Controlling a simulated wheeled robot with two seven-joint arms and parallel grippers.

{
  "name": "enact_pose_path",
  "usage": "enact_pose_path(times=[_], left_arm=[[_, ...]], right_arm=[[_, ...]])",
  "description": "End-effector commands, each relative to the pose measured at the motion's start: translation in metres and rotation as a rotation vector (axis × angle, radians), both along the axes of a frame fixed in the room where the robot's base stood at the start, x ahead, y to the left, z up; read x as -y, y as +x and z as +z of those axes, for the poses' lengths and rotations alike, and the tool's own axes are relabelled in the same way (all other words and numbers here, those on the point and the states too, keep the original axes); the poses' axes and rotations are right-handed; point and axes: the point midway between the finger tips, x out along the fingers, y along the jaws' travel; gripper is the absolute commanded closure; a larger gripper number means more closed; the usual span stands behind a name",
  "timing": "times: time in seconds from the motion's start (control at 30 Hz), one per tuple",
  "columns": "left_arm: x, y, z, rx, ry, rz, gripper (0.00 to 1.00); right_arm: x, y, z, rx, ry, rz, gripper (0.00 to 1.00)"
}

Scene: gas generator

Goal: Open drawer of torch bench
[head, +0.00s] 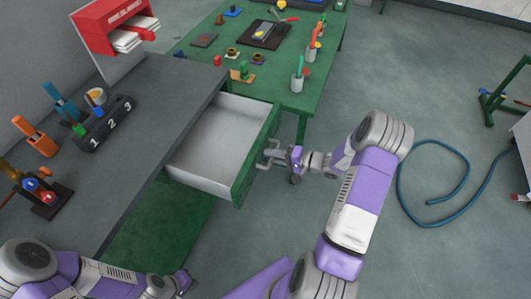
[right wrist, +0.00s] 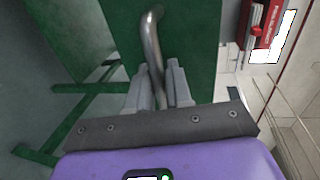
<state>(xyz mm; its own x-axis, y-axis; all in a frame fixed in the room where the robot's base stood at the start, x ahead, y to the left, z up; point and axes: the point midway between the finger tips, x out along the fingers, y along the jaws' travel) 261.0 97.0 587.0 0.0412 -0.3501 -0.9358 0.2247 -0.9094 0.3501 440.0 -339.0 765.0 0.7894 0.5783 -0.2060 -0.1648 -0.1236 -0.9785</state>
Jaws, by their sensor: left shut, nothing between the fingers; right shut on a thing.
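The torch bench (head: 175,92) has a dark grey top and green body at the left of the head view. Its drawer (head: 215,152) stands pulled out, and its pale grey inside looks empty. My right gripper (head: 272,156) is at the drawer's green front and shut on the metal drawer handle (right wrist: 151,38). In the right wrist view, the two fingers of my right gripper (right wrist: 160,90) close around the bent handle bar, against the green drawer front (right wrist: 190,35). My left gripper (head: 184,283) is low at the left, shut and empty, apart from the bench.
On the bench top are a black block marked 1 2 3 (head: 104,122) and orange and blue tools (head: 37,133). A red dispenser (head: 112,22) stands behind. A green table (head: 250,72) with small parts is beyond the drawer. A blue hose (head: 420,219) lies on the floor at right.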

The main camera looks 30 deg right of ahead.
Motion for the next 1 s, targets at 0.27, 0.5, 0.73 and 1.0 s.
enact_pose_path(times=[0.27,0.5,0.73,1.0], left_arm=[[0.0,0.0,0.0,0.0,0.0,0.0,1.0],[0.0,0.0,0.0,0.0,0.0,0.0,1.0],[0.0,0.0,0.0,0.0,0.0,0.0,1.0],[0.0,0.0,0.009,0.0,0.0,0.0,1.0]], right_arm=[[0.001,-0.001,0.0,-0.001,0.001,0.001,1.0],[0.001,-0.001,0.0,0.0,0.0,0.0,0.65],[0.001,-0.002,0.0,0.0,0.0,0.0,0.65],[0.023,-0.029,0.009,-0.001,-0.002,-0.005,0.65]])
